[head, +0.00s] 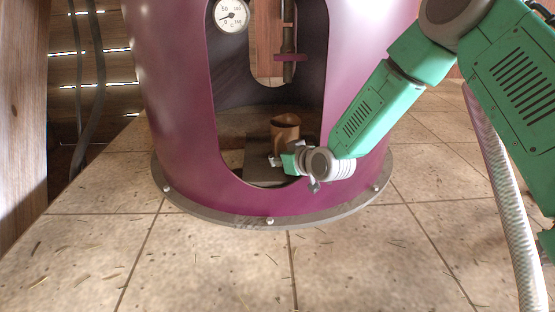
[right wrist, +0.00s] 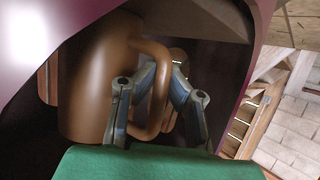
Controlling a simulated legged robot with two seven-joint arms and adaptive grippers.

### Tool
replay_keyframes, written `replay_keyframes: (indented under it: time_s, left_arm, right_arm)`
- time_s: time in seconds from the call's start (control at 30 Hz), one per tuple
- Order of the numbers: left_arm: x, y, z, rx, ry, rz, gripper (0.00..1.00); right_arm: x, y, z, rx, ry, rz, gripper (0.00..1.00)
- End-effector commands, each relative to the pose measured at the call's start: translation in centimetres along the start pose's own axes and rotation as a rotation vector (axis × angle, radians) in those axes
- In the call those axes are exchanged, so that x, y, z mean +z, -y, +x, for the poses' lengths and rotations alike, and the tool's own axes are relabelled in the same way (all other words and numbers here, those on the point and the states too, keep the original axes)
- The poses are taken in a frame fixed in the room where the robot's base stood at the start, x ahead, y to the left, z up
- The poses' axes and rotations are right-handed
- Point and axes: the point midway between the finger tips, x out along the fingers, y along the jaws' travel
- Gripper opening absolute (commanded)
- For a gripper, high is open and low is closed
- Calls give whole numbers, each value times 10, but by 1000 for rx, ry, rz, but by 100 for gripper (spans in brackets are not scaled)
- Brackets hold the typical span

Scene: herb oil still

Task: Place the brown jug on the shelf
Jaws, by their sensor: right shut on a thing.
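The brown jug (head: 285,128) is upright inside the opening of the purple still, above or on a dark flat surface (head: 262,165) there; I cannot tell if it touches it. My right gripper (head: 276,161) reaches into the opening from the right, at the jug's lower part. In the right wrist view the jug's body (right wrist: 95,85) is at the left, and the gripper's fingers (right wrist: 157,90) are shut on its curved handle (right wrist: 160,75). The dark surface may be the shelf; I cannot tell. My left gripper is in neither view.
The purple still (head: 180,110) surrounds the opening, with a bolted grey base rim (head: 270,221). A gauge (head: 231,14) is at its top left, and a valve pipe (head: 289,57) shows behind. A ribbed hose (head: 505,190) hangs at the right.

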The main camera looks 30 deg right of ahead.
Motion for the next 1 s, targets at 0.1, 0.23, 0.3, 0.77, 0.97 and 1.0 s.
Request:
replay_keyframes:
  time_s: [0.1, 0.23, 0.3, 0.77, 0.97, 1.0]
  left_arm:
    - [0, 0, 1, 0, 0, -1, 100]
    - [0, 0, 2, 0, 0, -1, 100]
    - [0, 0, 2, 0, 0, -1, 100]
    - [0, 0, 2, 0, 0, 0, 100]
    - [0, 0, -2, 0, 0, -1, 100]
    - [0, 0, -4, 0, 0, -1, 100]
  right_arm:
    - [2, -1, 1, -1, -2, 1, 0]
    - [5, -3, 2, -1, -2, 3, 16]
    - [5, -4, 2, -1, -2, 4, 27]
    - [4, -1, 2, -1, -2, 1, 27]
    - [-1, -3, -3, -2, -2, 3, 27]
    - [-1, -3, -9, -1, -1, 4, 27]
